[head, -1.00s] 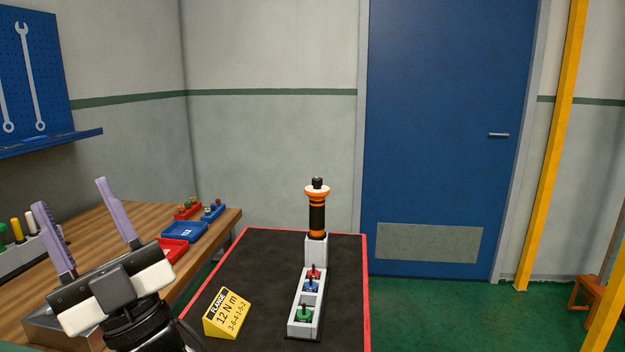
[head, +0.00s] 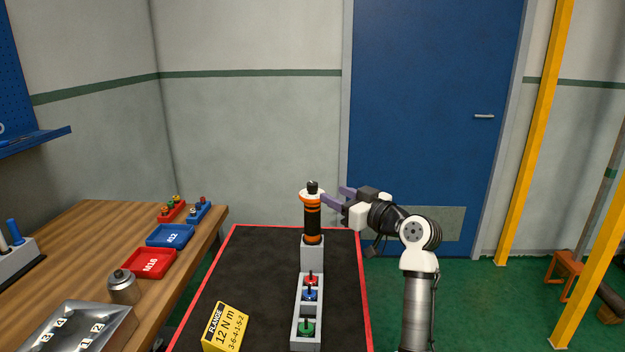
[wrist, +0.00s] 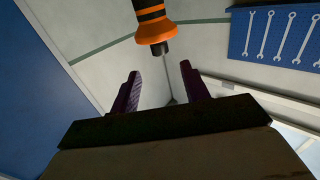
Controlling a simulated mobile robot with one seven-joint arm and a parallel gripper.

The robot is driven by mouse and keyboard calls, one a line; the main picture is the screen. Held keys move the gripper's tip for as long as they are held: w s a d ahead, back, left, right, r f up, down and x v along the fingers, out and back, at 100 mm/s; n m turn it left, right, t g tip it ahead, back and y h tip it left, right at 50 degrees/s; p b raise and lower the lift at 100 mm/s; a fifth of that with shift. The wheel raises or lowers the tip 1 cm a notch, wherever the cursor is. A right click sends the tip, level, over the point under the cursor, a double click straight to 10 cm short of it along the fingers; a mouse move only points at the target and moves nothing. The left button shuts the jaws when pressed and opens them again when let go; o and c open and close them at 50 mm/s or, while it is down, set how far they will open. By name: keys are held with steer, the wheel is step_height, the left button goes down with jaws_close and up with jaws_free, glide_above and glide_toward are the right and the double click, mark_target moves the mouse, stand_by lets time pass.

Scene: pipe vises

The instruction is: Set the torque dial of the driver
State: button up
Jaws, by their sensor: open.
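The driver (head: 313,218) stands upright in a grey holder, with a black grip, orange bands, a white and orange collar (head: 311,194) and a small black knob on top. I cannot read any dial marks. My gripper (head: 334,194) is at its right, at collar height, with its purple fingers pointing left, open and empty. In the wrist view the driver (wrist: 154,28) shows at the top, beyond the fingertips and not between them. A yellow card (head: 225,328) reads "FLANGE 12 N m 3-6-4-1-5-2".
A grey rack (head: 297,320) with red, blue and green pieces stands before the driver on a red-edged black mat (head: 255,275). The wooden bench (head: 85,225) at left holds red and blue trays, a metal cylinder (head: 123,287) and a numbered metal box (head: 75,330).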

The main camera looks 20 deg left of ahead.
mark_target(316, 186)
steer(key=p+x, duration=0.2)
steer(key=x, duration=0.7)
steer(key=shift+a+p, duration=0.2)
steer(key=shift+p, duration=0.1)
steer(key=shift+f, duration=0.1)
steer(key=c, duration=1)
